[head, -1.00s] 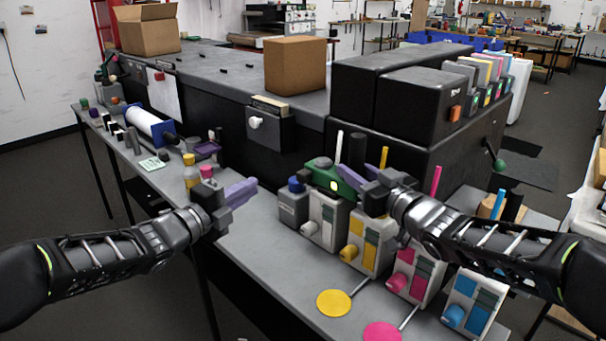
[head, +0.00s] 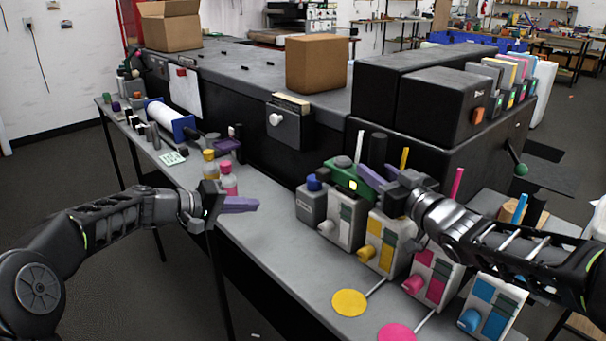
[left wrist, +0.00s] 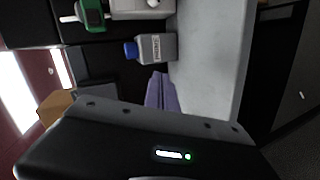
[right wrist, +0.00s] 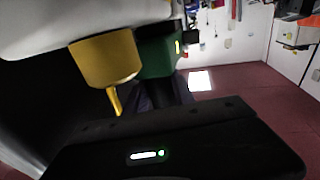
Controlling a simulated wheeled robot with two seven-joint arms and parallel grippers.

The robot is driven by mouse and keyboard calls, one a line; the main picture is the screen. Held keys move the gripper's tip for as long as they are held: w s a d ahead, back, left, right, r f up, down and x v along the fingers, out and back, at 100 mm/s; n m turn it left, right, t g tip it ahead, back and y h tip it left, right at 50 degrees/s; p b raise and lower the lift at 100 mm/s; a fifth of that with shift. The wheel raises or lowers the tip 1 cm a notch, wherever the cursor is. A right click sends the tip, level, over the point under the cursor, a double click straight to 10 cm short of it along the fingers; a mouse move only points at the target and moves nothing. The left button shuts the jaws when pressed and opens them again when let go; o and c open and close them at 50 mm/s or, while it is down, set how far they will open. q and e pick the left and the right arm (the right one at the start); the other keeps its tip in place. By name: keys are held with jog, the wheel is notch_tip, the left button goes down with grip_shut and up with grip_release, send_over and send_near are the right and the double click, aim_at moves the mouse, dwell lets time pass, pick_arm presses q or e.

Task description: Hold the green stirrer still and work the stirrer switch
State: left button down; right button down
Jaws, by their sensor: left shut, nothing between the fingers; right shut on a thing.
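The green stirrer (head: 340,180) sits on top of a white-and-grey ink unit among the row of units in the head view. A small pale lit spot (head: 353,185) shows on its side. My right gripper (head: 371,179) is shut on the stirrer's right end; its purple fingers hide part of it. In the right wrist view the green stirrer (right wrist: 160,50) is at the fingertips. My left gripper (head: 240,205) is shut and empty, left of the stirrer and apart from it. In the left wrist view the stirrer (left wrist: 93,14) shows beyond the left fingers (left wrist: 160,92).
A grey bottle with a blue cap (head: 312,200) stands just left of the stirrer's unit. Pink (head: 228,180) and yellow-capped (head: 210,162) bottles stand behind my left gripper. Yellow (head: 349,303) and pink discs lie in front. The grey bench between left gripper and units is clear.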

aim_at(318, 177)
pick_arm(q)
notch_tip(318, 177, up, 8)
jog(key=d+n+t+h, duration=0.1)
jog(key=h, duration=0.3)
jog(key=shift+d+f+n, duration=0.15)
jog(key=shift+d+n, duration=0.15)
jog(key=shift+d, duration=0.05)
jog(key=shift+d, duration=0.1)
jog(key=w+d, duration=0.2)
jog(key=d, duration=0.9)
jog(key=shift+w, duration=0.2)
jog(key=shift+d, duration=0.1)
jog(key=shift+s+d, duration=1.05)
